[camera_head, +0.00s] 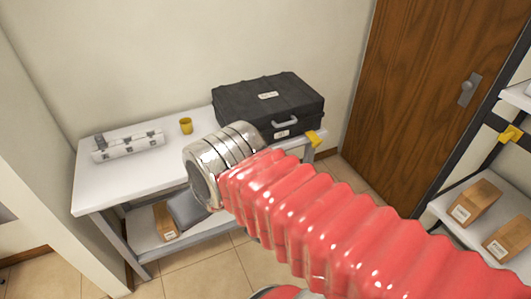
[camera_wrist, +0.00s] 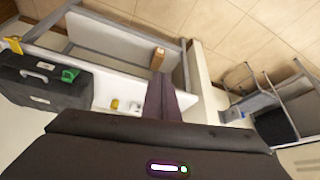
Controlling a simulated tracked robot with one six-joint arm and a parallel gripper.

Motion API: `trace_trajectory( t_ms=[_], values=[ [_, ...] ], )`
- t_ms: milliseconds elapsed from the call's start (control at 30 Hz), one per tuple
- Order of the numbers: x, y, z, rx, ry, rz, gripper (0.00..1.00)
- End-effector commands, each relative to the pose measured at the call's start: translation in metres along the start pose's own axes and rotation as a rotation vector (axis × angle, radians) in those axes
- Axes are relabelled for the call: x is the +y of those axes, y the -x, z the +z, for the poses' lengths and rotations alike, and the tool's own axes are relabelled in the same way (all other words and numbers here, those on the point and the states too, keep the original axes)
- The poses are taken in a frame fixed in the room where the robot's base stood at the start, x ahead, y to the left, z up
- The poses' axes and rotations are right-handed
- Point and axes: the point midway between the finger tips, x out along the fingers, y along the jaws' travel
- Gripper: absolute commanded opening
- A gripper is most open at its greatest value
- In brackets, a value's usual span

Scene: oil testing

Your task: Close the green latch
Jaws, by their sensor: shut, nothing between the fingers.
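The black case (camera_head: 268,103) stands on the right end of the white table in the head view. In the wrist view the case (camera_wrist: 42,97) is at the left and appears upside down. The green latch (camera_wrist: 70,75) is on its front, right of the grey handle (camera_wrist: 38,77); it is too small to tell how it is set. In the head view my arm seems to hide the latch. My gripper (camera_wrist: 164,78) shows in the wrist view with its dark fingers together and empty. It is right of the latch in that picture and appears apart from the case.
A yellow cup (camera_head: 186,125) and a white case (camera_head: 128,145) stand left on the white table (camera_head: 100,182). A box (camera_head: 165,222) lies on the lower shelf. A yellow piece (camera_head: 316,138) is at the table's right corner. A shelf with boxes (camera_head: 475,202) stands right, by the wooden door.

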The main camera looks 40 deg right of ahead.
Motion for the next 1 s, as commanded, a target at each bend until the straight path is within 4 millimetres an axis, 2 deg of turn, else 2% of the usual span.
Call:
trace_trajectory(
  t_ms=[267, 600, 767, 1000],
  values=[
    [-0.011, -0.027, 0.017, -0.167, -0.253, -0.070, 0.00],
    [-0.035, -0.064, 0.035, -0.495, -0.811, -0.214, 0.00],
    [-0.045, -0.077, 0.031, -0.643, -1.081, -0.282, 0.00],
    [-0.052, -0.095, 0.012, -0.860, -1.483, -0.394, 0.00]
  ],
)
